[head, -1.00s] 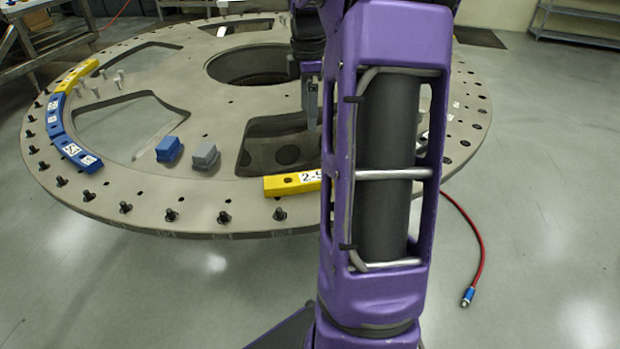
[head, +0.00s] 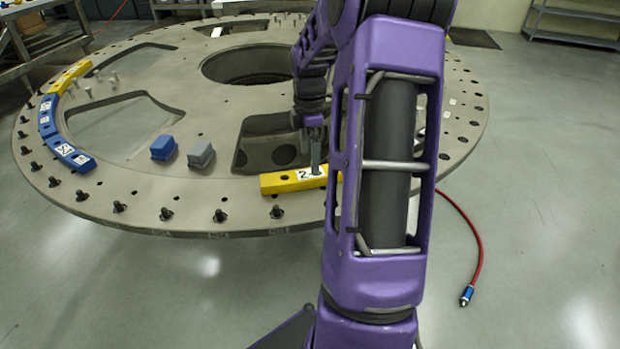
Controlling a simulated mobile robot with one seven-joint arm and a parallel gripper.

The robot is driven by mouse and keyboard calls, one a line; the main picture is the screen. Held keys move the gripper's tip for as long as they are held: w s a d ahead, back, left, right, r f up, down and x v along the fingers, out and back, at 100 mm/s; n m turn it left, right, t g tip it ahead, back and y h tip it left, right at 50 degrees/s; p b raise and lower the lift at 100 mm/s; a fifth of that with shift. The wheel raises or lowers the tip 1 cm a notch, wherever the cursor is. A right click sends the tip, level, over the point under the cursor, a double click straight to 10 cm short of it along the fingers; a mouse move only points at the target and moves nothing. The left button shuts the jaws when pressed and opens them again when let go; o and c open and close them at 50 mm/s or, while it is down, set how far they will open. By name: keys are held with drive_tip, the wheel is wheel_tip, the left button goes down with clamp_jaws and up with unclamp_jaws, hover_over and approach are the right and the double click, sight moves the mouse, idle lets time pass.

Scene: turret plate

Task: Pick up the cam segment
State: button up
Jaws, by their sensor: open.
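The yellow cam segment (head: 283,184) lies on the near rim of the round grey turret plate (head: 130,199) in the head view. It has a dark hole and a white label starting with 2, partly hidden by a finger. My gripper (head: 316,172) is open and points down at the right part of the segment, its finger overlapping the label in the picture. Whether it touches the segment I cannot tell.
A blue block (head: 163,147) and a grey block (head: 201,154) sit left of the gripper. Blue segments (head: 72,156) and another yellow one (head: 70,76) line the left rim. Black bolts (head: 167,214) stand along the near edge. A red hose (head: 474,225) lies on the floor.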

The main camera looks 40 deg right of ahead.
sight(310, 177)
wheel_tip(310, 177, down, 5)
drive_tip(key=shift+d+f+b, duration=0.1)
drive_tip(key=shift+b, duration=0.35)
clamp_jaws()
